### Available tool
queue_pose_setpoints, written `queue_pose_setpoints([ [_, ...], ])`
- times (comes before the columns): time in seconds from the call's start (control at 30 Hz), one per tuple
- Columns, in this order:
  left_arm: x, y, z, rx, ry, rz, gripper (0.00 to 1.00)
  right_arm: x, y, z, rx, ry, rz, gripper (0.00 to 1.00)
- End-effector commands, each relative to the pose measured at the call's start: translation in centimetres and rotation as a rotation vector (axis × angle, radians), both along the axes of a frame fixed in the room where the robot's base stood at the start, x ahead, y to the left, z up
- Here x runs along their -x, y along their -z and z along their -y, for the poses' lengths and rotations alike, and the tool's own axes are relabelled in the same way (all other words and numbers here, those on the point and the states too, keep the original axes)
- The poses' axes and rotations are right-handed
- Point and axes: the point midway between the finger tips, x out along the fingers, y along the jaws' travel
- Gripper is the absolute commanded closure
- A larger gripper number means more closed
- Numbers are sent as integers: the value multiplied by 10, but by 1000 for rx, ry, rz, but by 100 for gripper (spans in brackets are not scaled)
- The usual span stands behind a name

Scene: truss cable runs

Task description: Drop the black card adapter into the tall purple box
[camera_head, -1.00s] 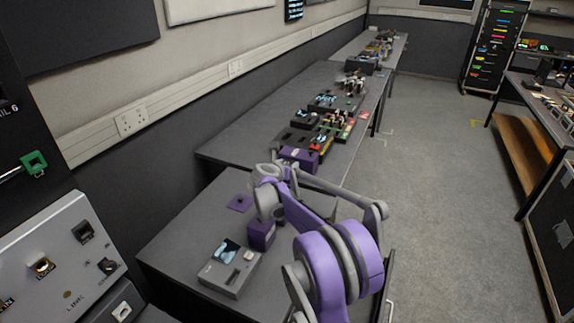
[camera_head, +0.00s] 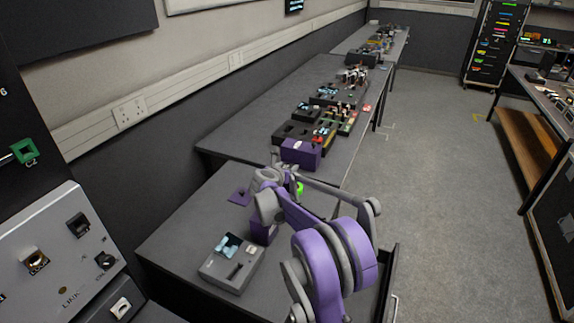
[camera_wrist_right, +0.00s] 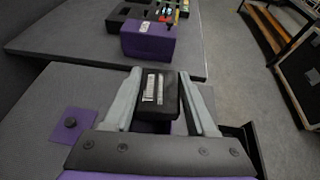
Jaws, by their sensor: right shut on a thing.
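In the right wrist view my right gripper (camera_wrist_right: 160,76) is shut on the black card adapter (camera_wrist_right: 165,94), a dark block with a white label on its top. The gripper also shows in the head view (camera_head: 277,164), but the adapter is hard to make out there. A dark purple box (camera_head: 262,231) stands on the near table, partly hidden by my right arm. A bit of purple (camera_wrist_right: 150,127) shows below the adapter in the wrist view. Another purple box (camera_head: 301,153), with a label, stands at the near end of the farther table. My left gripper is out of view.
A grey device with a small screen (camera_head: 231,263) sits on the near table. A flat purple plate with a black knob (camera_wrist_right: 70,123) lies to the left. Black trays with coloured parts (camera_head: 322,130) lie beyond the labelled purple box. A grey panel (camera_head: 62,255) stands at left.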

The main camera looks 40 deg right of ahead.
Motion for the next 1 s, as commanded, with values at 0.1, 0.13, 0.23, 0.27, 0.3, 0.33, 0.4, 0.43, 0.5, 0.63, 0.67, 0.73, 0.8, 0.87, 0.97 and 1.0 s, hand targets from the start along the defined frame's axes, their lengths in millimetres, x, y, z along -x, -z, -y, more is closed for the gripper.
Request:
queue_pose_setpoints([
  [0.1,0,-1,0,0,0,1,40,-1,-1,0,0,-1,0,99],
  [0.13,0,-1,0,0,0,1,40,0,-1,0,0,-1,0,99],
  [0.23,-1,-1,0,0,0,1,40,-1,-1,0,0,-1,0,32],
  [0.27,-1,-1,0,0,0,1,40,-1,-1,0,0,-1,0,27],
  [0.3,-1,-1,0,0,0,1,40,-1,-1,0,0,-1,0,20],
  [0.33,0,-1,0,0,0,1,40,0,-1,0,0,-1,0,15],
  [0.4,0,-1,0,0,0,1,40,0,-1,0,0,-1,0,8],
  [0.43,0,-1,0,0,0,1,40,0,-1,0,0,0,0,8],
  [0.5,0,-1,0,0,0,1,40,0,-1,0,0,0,0,8],
  [0.63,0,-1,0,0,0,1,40,0,-1,0,0,0,0,8],
  [0.67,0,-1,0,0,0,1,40,0,-1,-1,0,-1,0,8],
  [0.73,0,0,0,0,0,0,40,2,-3,-4,0,-1,0,8],
  [0.8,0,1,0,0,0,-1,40,5,-5,-10,0,-3,0,8],
  [0.87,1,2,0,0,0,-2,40,10,-9,-18,-1,-3,0,8],
  [0.97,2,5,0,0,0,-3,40,21,-17,-34,-1,-3,0,8],
  [1.0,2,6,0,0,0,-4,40,25,-20,-41,0,-4,0,8],
])
